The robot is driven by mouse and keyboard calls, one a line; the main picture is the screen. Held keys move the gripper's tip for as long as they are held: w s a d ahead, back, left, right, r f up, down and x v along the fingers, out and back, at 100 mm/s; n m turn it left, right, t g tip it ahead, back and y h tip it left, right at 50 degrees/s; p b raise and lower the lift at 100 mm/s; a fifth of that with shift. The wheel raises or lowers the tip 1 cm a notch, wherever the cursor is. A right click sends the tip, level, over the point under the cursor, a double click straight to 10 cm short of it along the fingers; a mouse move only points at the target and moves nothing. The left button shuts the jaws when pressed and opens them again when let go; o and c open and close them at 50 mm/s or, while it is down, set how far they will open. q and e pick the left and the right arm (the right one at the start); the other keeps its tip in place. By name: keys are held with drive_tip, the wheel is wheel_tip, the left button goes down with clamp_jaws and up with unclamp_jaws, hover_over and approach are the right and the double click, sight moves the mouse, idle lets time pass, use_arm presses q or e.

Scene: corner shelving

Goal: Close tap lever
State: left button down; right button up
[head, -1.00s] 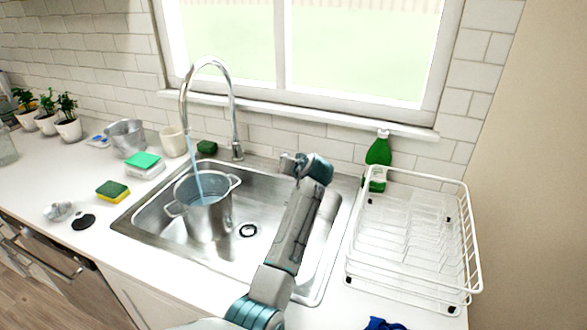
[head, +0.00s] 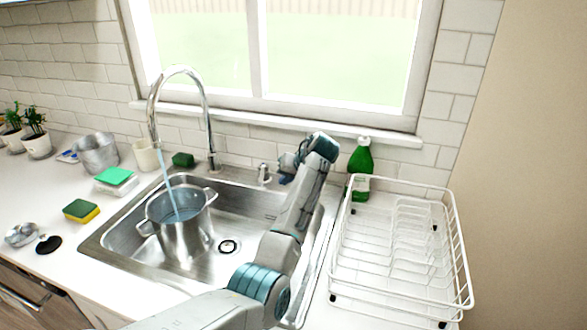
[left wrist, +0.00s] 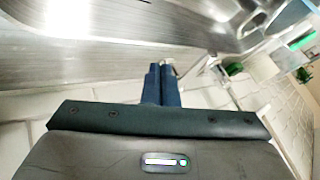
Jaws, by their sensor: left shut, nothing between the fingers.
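The tall chrome tap (head: 207,112) arches over the sink, and water (head: 171,185) runs from it into a metal pot (head: 186,236) in the basin. A short metal fitting, apparently the tap lever (head: 264,174), stands on the sink's back rim right of the spout base. My left gripper (head: 287,170) is just right of this fitting, with its dark blue fingers near the back rim. In the left wrist view its fingers (left wrist: 162,85) are together with nothing between them. I cannot tell whether they touch the fitting. My right gripper is out of view.
A green soap bottle (head: 361,165) stands behind my left wrist. A white dish rack (head: 338,285) fills the counter at right. The sink (head: 118,258) lies below my arm. A yellow-green sponge (head: 81,210) is on the left counter.

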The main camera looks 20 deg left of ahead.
sight(260, 181)
use_arm(q)
drive_tip(key=a, duration=0.1)
drive_tip(key=a+p, duration=0.1)
drive_tip(key=a, duration=0.1)
drive_tip(key=a+p, duration=0.1)
drive_tip(key=shift+s+a+f, duration=0.25)
drive_tip(key=shift+a, duration=0.15)
drive_tip(key=a+m+p, duration=0.1)
drive_tip(key=p, duration=0.1)
drive_tip(key=s+a+m+t+p, duration=0.1)
drive_tip(key=p, duration=0.1)
drive_tip(key=shift+r+h+p, duration=0.3)
drive_tip(key=shift+h, duration=0.1)
drive_tip(key=shift+a+p, duration=0.25)
drive_tip(key=shift+p, duration=0.05)
drive_tip(key=shift+s+a+f, duration=0.15)
drive_tip(key=shift+a+f, duration=0.05)
drive_tip(key=shift+a, duration=0.05)
drive_tip(key=shift+d, duration=0.1)
